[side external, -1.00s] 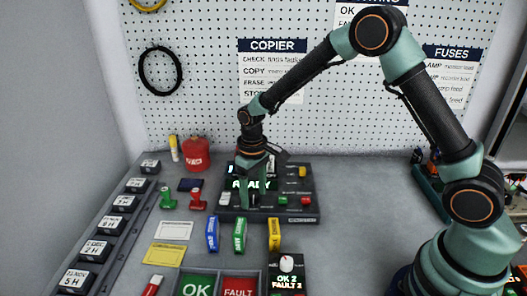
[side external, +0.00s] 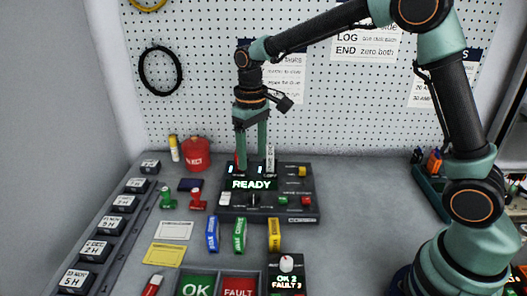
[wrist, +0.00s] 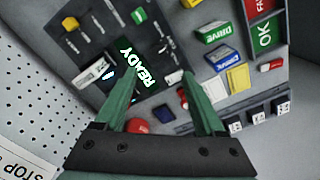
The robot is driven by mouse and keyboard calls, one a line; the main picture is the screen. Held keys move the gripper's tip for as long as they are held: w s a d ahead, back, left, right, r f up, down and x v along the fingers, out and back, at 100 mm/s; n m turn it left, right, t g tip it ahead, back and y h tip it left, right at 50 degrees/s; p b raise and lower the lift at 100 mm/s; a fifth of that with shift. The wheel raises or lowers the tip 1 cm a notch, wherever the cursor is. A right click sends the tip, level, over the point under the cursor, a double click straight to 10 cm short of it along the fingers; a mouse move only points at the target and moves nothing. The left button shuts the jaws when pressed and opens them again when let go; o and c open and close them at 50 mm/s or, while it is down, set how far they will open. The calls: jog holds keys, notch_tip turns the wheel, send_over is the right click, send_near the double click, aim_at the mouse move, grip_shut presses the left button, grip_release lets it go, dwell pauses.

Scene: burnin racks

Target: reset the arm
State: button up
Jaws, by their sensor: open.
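My gripper (side external: 252,155) hangs pointing down above the back of the dark copier panel (side external: 306,182), whose display (side external: 254,184) reads READY. Its two green fingers are apart with nothing between them. In the wrist view my gripper (wrist: 160,95) also shows open and empty, with the READY display (wrist: 138,68) beyond the fingers. A white stick-like part stands at the panel's back, close to the right finger in the side view; I cannot tell whether they touch.
OK (side external: 197,286) and FAULT (side external: 239,288) trays lie in front. Blue (side external: 212,234), green (side external: 239,236) and yellow (side external: 274,234) labelled blocks stand before the panel. A red canister (side external: 196,153) is at the back left. The right-hand bench surface (side external: 365,200) is clear.

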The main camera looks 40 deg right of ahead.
jog(key=shift+r, duration=0.1)
jog(key=s+d+r+m+t, duration=0.1)
jog(key=s+d+r+t, duration=0.1)
jog(key=s, duration=0.6)
jog(key=s+d+r+t, duration=0.3)
jog(key=s+r, duration=0.3)
jog(key=s, duration=0.2)
jog(key=shift+s+d+r+m+t, duration=0.15)
jog(key=shift+d+m+t, duration=0.2)
jog(key=shift+d, duration=0.2)
